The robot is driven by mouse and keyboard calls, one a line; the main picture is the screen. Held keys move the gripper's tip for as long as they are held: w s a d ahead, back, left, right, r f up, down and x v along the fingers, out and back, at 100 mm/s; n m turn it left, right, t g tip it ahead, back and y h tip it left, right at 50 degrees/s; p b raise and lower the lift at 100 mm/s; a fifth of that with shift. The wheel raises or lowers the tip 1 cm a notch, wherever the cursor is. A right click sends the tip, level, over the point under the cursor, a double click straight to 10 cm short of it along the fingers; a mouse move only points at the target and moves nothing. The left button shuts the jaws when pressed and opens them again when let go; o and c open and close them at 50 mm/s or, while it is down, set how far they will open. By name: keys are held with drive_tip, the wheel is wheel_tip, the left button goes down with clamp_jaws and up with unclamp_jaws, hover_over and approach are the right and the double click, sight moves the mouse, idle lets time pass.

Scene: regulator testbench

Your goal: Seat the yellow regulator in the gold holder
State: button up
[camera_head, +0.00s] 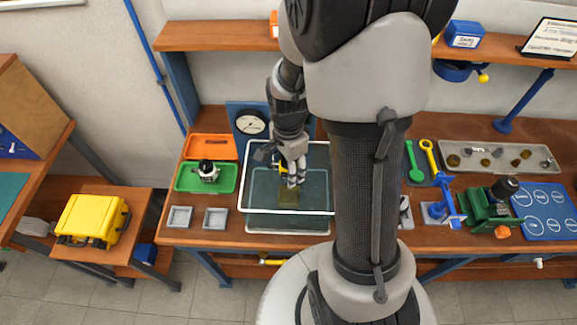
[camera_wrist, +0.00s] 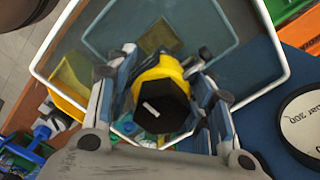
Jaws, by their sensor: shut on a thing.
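The yellow regulator (camera_wrist: 160,73) has a black hexagonal cap facing the wrist camera. My gripper (camera_wrist: 161,62) is shut on it, one finger on each side. In the head view my gripper (camera_head: 292,178) points down over the white-rimmed glass tank (camera_head: 262,208), and the regulator is mostly hidden there by the fingers. A gold square, apparently the gold holder (camera_head: 288,196), lies inside the tank below my gripper. It also shows in the wrist view (camera_wrist: 158,38), beyond the regulator and apart from it in the picture. The height between them is hard to tell.
A dial gauge (camera_head: 252,125) on a blue panel stands behind the tank. An orange tray (camera_head: 210,147), a green tray (camera_head: 190,183) with a black-and-white part and two small grey trays (camera_head: 180,216) are on the left. My arm hides the bench right of the tank.

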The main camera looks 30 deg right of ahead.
drive_tip(key=shift+f+b, duration=3.2)
drive_tip(key=shift+f, duration=0.9)
idle(3.9)
